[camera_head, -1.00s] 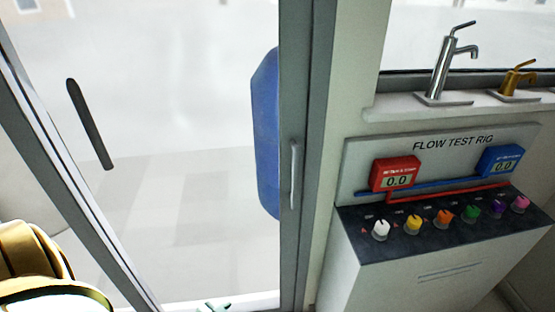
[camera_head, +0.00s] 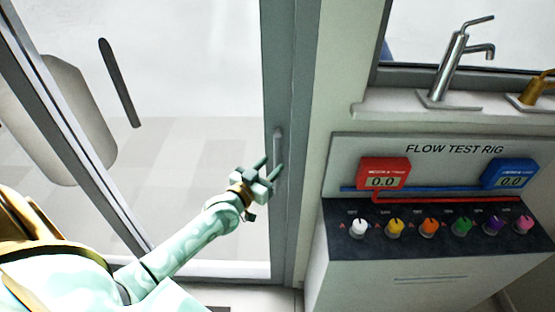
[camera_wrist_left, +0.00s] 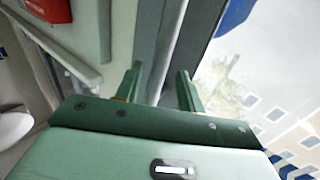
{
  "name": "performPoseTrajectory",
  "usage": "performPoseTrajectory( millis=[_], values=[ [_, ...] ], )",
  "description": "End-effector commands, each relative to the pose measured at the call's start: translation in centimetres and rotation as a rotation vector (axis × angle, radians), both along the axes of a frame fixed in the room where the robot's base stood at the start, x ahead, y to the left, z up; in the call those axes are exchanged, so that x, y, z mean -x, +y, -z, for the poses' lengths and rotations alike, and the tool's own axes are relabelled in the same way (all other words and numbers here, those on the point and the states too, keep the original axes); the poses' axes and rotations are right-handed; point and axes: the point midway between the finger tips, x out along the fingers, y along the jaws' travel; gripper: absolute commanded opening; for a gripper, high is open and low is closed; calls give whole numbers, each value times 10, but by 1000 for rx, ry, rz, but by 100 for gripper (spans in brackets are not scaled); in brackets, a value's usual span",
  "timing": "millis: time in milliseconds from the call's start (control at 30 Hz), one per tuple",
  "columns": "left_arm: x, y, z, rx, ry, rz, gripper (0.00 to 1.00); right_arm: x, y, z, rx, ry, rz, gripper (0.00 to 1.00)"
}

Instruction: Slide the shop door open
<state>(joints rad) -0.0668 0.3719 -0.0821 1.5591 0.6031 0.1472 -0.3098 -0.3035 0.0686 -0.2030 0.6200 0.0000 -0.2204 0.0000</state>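The shop door is a large glass panel (camera_head: 190,75) with a grey frame. Its right upright (camera_head: 280,60) stands close against the pale wall, with no gap that I can see. A slim grey vertical handle (camera_head: 278,148) is on that upright. My left gripper (camera_head: 267,166) is open in front of the handle's lower part, fingers pointing at the upright. In the left wrist view the two green fingers (camera_wrist_left: 160,85) are apart, with grey door frame behind and between them. I cannot tell whether they touch the handle. My right gripper is not in view.
A flow test rig (camera_head: 430,255) with coloured knobs stands right of the door. Above it are a silver tap (camera_head: 452,65) and a brass tap (camera_head: 540,90) on a ledge. A dark bar (camera_head: 119,82) shows on the glass at left, near a slanting grey frame (camera_head: 75,150).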

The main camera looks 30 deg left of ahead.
Motion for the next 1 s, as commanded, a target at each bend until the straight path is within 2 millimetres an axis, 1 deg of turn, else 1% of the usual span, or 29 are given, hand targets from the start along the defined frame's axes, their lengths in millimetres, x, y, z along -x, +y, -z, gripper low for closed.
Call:
performPoseTrajectory(
  millis=[33, 100, 200, 333, 600, 667, 700, 733, 767, 1000],
  values=[
    [-11, 0, 0, 0, -2, -1, 39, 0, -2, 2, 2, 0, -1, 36],
    [-23, -1, 1, 0, -1, 0, 39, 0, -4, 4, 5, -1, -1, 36],
    [-34, -1, 1, 0, 0, 0, 39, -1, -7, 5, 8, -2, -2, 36],
    [-42, -1, 0, -1, 0, 0, 39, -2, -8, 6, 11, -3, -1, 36],
    [-43, -2, 0, 0, 1, 0, 39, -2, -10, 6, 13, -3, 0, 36],
    [-43, -2, 0, 0, 1, 0, 22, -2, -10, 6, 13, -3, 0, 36],
    [-43, -2, 0, 0, 1, 0, 11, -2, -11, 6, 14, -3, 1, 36],
    [-43, -2, 0, 0, 1, 0, 3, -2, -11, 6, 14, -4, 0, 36],
    [-43, -2, 0, 0, 1, 0, 0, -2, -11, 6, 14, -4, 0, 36],
    [-41, 1, 0, -1, 1, 0, 0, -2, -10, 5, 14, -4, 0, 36]
  ],
)
